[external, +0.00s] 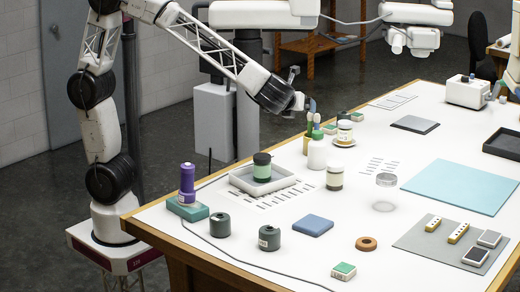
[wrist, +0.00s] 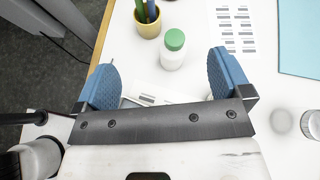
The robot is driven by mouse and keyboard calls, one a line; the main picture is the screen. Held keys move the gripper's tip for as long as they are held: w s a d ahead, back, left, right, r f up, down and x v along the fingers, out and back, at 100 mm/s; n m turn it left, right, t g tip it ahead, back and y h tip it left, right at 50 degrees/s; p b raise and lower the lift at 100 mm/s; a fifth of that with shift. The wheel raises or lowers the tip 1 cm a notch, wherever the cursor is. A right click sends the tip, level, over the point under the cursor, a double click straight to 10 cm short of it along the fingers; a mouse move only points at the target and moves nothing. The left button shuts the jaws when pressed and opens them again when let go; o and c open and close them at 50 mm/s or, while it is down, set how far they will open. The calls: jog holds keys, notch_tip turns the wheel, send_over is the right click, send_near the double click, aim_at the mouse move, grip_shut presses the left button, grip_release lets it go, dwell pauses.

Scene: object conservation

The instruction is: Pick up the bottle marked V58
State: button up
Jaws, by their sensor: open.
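No mark V58 can be read; the labels are too small. A white bottle with a green cap (external: 316,152) stands upright on the table by a pen cup; it also shows in the wrist view (wrist: 172,50), beyond the space between my fingers. A purple bottle (external: 187,184) stands on a teal block at the near left. A dark-lidded green jar (external: 262,168) stands in a white tray.
The pen cup (wrist: 148,22) is close beside the white bottle. A light blue mat (external: 465,185) lies bare at right.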

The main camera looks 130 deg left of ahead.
aim_at(314, 148)
jog(key=w+a+m+y, duration=0.1)
jog(key=w+a+m, duration=0.1)
jog(key=a, duration=0.2)
notch_tip(314, 148, down, 14)
jog(key=shift+a+f, duration=0.15)
jog(key=shift+f, duration=0.1)
jog(key=shift+a, duration=0.1)
jog(key=shift+x, duration=1.25)
jog(key=shift+x, duration=2.55)
jog(key=shift+c, duration=0.4)
